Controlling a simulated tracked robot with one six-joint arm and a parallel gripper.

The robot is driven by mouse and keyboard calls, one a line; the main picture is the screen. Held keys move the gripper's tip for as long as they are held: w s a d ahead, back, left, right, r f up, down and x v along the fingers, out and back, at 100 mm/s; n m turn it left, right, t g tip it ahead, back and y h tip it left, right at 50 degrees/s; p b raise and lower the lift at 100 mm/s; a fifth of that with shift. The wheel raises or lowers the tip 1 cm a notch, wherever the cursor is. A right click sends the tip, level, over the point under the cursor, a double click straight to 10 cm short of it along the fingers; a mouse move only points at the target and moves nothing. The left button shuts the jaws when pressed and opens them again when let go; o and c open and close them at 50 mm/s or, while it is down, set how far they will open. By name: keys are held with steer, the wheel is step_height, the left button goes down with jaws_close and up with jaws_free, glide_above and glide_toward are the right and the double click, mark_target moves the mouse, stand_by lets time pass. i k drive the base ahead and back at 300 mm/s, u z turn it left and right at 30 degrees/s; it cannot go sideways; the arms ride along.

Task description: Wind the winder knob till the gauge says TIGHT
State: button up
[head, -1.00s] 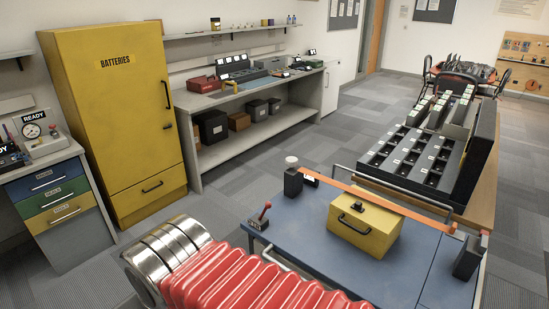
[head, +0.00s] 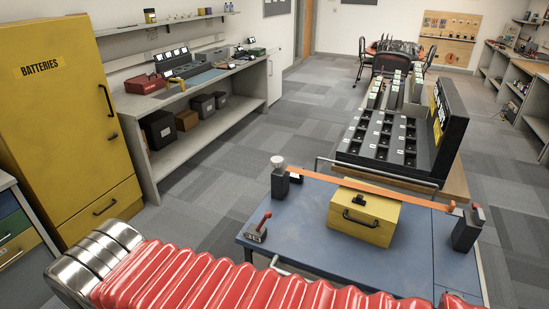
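An orange strap (head: 395,190) runs over a yellow box (head: 364,216) on a blue-topped cart (head: 300,232), between two dark posts. The left post (head: 280,184) carries a pale round knob (head: 277,161), which looks like the winder knob. A small dark box with a white face (head: 296,178) sits beside that post. It may be the gauge, but its face is too small to read. The right post (head: 466,230) stands at the strap's other end. My gripper is not in view; only my red bellows-covered arm and its metal cuff show at the bottom.
A small red-handled lever (head: 261,228) stands on the cart's left front corner. A metal rail runs along the cart's far side. Behind it is a dark tiered tray rack (head: 380,142). A yellow batteries cabinet (head: 65,110) and a grey workbench (head: 190,150) stand left. Carpet between is clear.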

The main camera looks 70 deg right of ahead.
mark_target(276, 161)
steer(key=z, duration=0.45)
steer(key=i, duration=1.1)
steer(key=z, duration=0.55)
